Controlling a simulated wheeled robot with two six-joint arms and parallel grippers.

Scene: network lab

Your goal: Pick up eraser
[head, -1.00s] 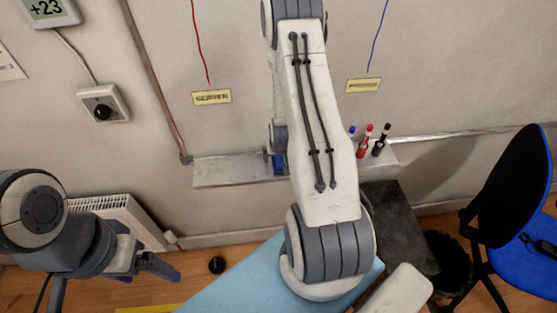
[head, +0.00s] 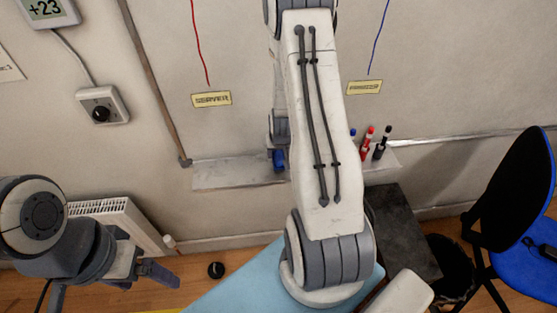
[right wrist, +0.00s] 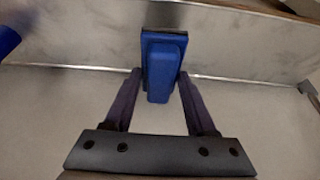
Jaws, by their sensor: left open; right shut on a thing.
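The blue eraser (right wrist: 161,62), with a dark pad at its far end, sits between the two fingers of my right gripper (right wrist: 160,78) in the right wrist view. The fingers are shut on its sides. In the head view a small blue part, probably the eraser (head: 279,160), shows by the wall ledge (head: 225,174) beside my right arm. My right gripper is hidden there behind the arm. My left gripper (head: 158,272) is open and empty at the lower left, away from the ledge.
Red and black markers (head: 380,143) and a partly hidden blue one stand at the ledge's right end. A blue chair (head: 525,225) and a dark bin (head: 452,270) are at the right. A radiator (head: 115,220) is at the left. The ledge's left part is clear.

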